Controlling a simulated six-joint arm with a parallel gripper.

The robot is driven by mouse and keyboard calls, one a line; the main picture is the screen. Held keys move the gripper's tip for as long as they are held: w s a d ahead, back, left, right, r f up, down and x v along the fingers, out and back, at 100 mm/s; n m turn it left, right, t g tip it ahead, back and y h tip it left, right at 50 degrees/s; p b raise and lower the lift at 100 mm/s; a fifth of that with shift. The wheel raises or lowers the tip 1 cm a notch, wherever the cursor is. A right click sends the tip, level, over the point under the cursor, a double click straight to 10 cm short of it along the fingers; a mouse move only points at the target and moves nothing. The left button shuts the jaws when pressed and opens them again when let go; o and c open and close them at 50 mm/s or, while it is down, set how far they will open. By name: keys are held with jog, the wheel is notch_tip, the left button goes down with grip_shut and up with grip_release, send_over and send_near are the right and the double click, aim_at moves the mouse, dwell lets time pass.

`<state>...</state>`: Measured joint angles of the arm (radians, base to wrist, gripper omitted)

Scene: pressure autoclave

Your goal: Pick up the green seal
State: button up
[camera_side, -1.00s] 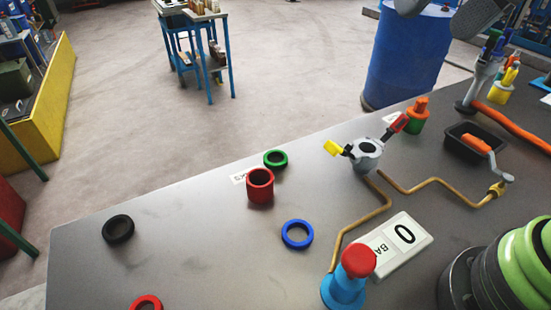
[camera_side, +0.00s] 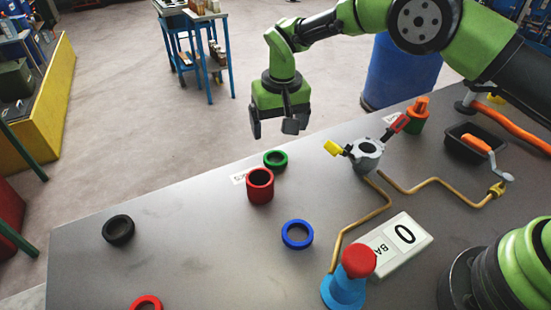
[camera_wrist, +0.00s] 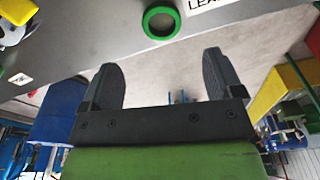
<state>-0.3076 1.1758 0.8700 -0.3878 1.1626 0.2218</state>
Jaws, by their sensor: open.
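The green seal (camera_side: 275,152) is a ring lying flat on the grey table near its far edge, just behind the red cylinder. It also shows in the wrist view (camera_wrist: 161,17) at the top, beyond the fingertips and between their lines. My gripper (camera_side: 277,130) is open and empty, hanging above and near the seal in the side view. In the wrist view my gripper (camera_wrist: 165,72) shows both dark fingers spread wide apart. The seal and the fingers are apart.
A red hollow cylinder (camera_side: 260,187) stands in front of the seal, close to it. A blue ring (camera_side: 297,234), a black ring (camera_side: 118,230) and a red ring (camera_side: 146,303) lie apart. A grey fitting with pipes (camera_side: 366,155) stands to the right.

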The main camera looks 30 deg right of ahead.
aim_at(275, 162)
jog(key=f, duration=0.3)
jog(key=w+f, duration=0.1)
jog(key=f, duration=0.5)
jog(key=shift+w, duration=0.2)
jog(key=c, duration=1)
